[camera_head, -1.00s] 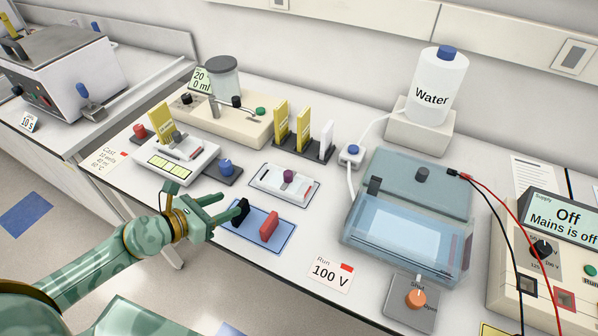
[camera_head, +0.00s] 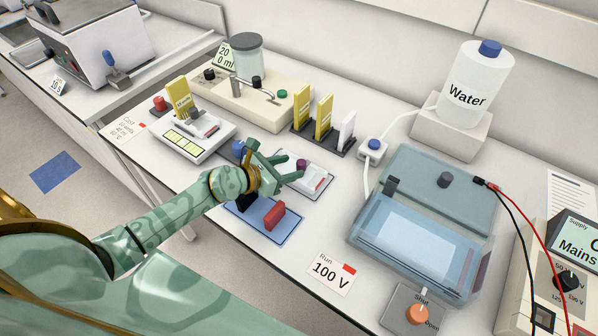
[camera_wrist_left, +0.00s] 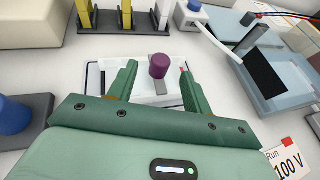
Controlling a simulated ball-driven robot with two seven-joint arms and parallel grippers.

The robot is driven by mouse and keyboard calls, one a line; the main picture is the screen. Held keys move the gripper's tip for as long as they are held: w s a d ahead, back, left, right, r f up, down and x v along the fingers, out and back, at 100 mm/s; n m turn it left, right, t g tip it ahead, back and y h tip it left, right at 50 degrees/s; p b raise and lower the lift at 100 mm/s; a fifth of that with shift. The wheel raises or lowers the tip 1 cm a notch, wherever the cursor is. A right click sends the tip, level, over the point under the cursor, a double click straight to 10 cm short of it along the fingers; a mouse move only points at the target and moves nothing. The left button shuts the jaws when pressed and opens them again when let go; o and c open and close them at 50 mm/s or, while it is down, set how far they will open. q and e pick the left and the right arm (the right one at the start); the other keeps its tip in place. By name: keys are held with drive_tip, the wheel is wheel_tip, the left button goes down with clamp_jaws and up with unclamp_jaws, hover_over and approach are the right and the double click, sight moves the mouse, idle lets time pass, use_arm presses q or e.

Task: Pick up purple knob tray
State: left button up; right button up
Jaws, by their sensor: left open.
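The white tray (camera_head: 318,180) with the purple knob (camera_head: 302,164) lies on the bench in the middle of the head view. In the left wrist view the purple knob (camera_wrist_left: 159,66) stands up from the white tray (camera_wrist_left: 145,92), between my fingers and a little beyond their tips. My left gripper (camera_head: 291,169) is open and empty, just left of the knob, and hides the tray's left part in the head view. It also shows in the left wrist view (camera_wrist_left: 158,72). My right gripper is not in view.
A blue mat (camera_head: 284,238) with a red block (camera_head: 275,216) and a black block lies in front of the gripper. A blue knob (camera_head: 239,147) stands behind it at left. Yellow cards (camera_head: 323,117) stand behind the tray. A clear blue tank (camera_head: 415,240) is at right.

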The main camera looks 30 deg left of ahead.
sight(301, 162)
use_arm(q)
drive_tip(key=b+x, duration=0.1)
drive_tip(key=x, duration=0.3)
drive_tip(key=shift+w+d, duration=0.1)
drive_tip(key=shift+w+d+f, duration=0.2)
drive_tip(key=shift+w, duration=0.25)
drive_tip(key=shift+s, duration=0.1)
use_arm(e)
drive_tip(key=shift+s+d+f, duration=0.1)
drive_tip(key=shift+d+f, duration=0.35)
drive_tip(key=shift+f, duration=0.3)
use_arm(q)
drive_tip(key=shift+r, duration=0.1)
drive_tip(key=shift+c, duration=0.3)
clamp_jaws()
drive_tip(key=shift+r, duration=0.1)
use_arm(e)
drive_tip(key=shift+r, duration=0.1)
